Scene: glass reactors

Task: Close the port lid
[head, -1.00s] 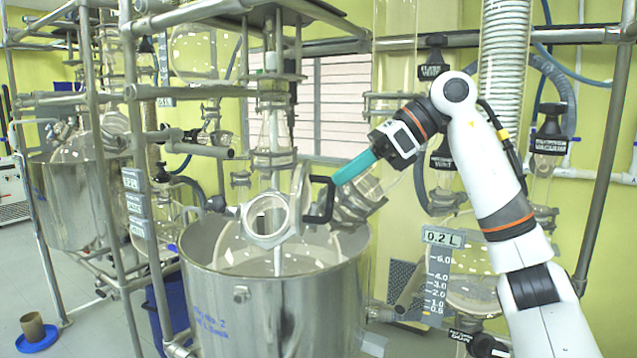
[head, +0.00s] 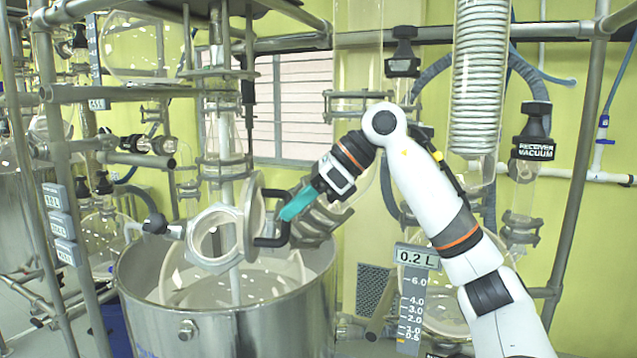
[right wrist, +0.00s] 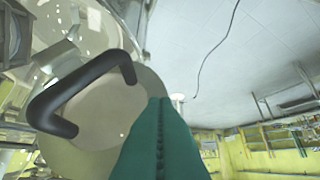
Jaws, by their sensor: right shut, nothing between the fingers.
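The port lid (head: 255,212) is a round disc standing up at the right side of the open port ring (head: 214,238) on the glass reactor. Its black handle (head: 274,242) points right. My right gripper (head: 284,214), with teal fingers, is shut and empty. It overlaps the handle in the head view; contact cannot be told. In the right wrist view the lid (right wrist: 105,112) and its black handle (right wrist: 85,85) fill the left. The teal fingers (right wrist: 160,110) are together in front of the lid's edge, to the right of the handle. My left gripper is not in view.
The reactor vessel sits in a steel pot (head: 235,320). A metal frame post (head: 60,150) stands at left. Glass tubing and clamps (head: 318,215) lie just behind my gripper. A 0.2 L scale sign (head: 413,290) hangs at right.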

